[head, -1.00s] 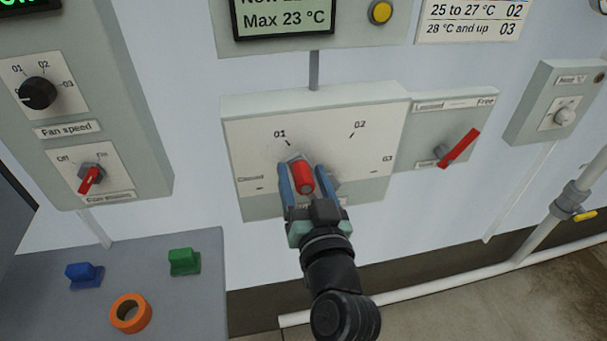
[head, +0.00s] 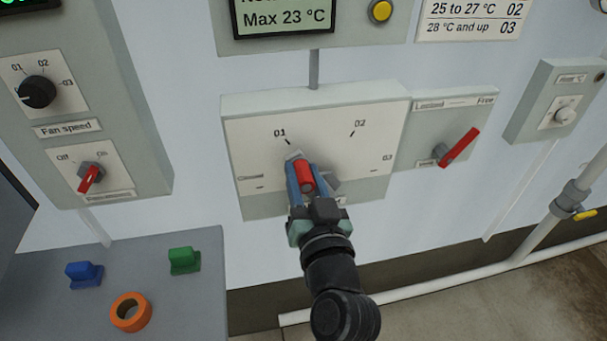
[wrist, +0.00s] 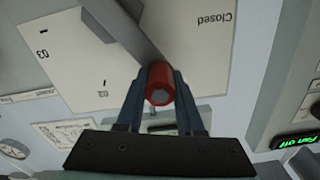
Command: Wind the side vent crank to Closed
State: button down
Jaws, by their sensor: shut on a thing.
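The side vent crank has a red handle (head: 306,176) on a grey arm, in front of a white dial plate (head: 245,150) marked Closed, 01, 02 and 03. The crank arm's tip lies near the 01 mark. My gripper (head: 303,184) is shut on the red handle, with its blue fingers on both sides. In the wrist view the red handle (wrist: 159,84) sits between the fingertips, and the grey crank arm (wrist: 120,30) runs up and left from it. The Closed mark (wrist: 210,20) is on the plate beyond. My gripper hides part of the plate's lower middle.
Right of the dial, a red lever (head: 460,147) on a small box points towards Free. A fan speed box (head: 130,100) is at left. Below it, a grey surface (head: 50,300) holds a blue block, a green block and an orange ring (head: 131,313). A pipe runs at right.

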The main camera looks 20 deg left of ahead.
jog(key=shift+f, duration=0.15)
dwell(0.8)
jog(key=s+a+f+n+b, duration=0.2)
jog(key=a+f+n+b, duration=0.2)
jog(key=b, duration=1.2)
jog(key=shift+s+f+n+b, duration=0.3)
jog(key=shift+f+n, duration=1.6)
jog(key=shift+n, duration=1.4)
jog(key=shift+f, duration=0.15)
jog(key=c, duration=0.8)
grip_release()
jog(key=shift+c, duration=0.2)
jog(key=o, duration=0.3)
jog(key=shift+d, duration=0.1)
